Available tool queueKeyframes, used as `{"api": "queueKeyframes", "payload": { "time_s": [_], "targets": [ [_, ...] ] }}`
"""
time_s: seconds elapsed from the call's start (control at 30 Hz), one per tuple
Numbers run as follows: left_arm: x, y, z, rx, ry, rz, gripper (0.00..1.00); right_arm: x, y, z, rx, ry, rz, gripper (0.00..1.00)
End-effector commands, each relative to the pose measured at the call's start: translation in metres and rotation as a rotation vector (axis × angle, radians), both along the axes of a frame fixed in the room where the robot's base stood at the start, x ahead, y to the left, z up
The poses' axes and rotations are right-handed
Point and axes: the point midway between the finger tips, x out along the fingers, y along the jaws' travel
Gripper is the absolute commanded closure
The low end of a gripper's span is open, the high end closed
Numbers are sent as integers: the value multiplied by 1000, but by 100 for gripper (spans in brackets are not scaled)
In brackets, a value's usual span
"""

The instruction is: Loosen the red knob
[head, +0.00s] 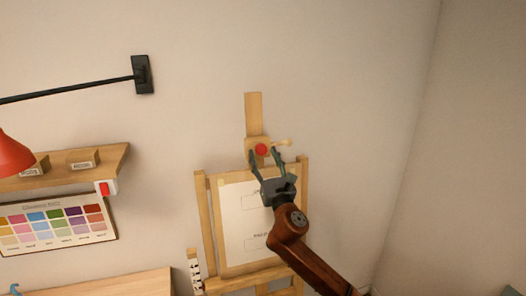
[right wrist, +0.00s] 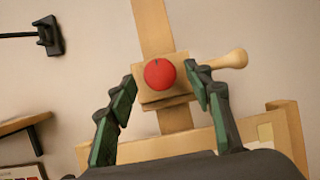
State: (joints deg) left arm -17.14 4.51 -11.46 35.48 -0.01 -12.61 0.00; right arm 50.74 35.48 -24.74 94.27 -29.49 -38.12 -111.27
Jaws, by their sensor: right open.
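My right gripper (head: 264,153) is open, with one finger to each side of the knob. In the right wrist view the fingers (right wrist: 164,88) are apart, and I see no contact with the knob. A pale wooden handle (right wrist: 228,60) sticks out right of the block, close to the right finger. My left gripper is not in view.
The easel (head: 202,215) holds a white sheet (head: 236,215) below the knob. A shelf (head: 110,165) with small boxes, a red switch (head: 104,188), a colour chart (head: 60,222) and a red lamp (head: 12,155) are at the left. The wall right of the easel is clear.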

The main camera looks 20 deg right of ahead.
Motion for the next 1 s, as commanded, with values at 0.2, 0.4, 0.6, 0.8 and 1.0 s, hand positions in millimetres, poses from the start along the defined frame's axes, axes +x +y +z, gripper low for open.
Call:
{"api": "queueKeyframes", "payload": {
  "time_s": [0.2,0.4,0.6,0.8,1.0],
  "targets": [
    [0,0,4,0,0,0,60,15,1,6,1,0,0,53],
    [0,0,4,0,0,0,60,16,1,6,1,1,0,53],
    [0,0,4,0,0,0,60,15,1,5,1,1,0,63],
    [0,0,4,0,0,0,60,15,0,5,1,1,0,77],
    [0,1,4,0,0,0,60,15,0,5,1,1,0,90]
  ]
}}
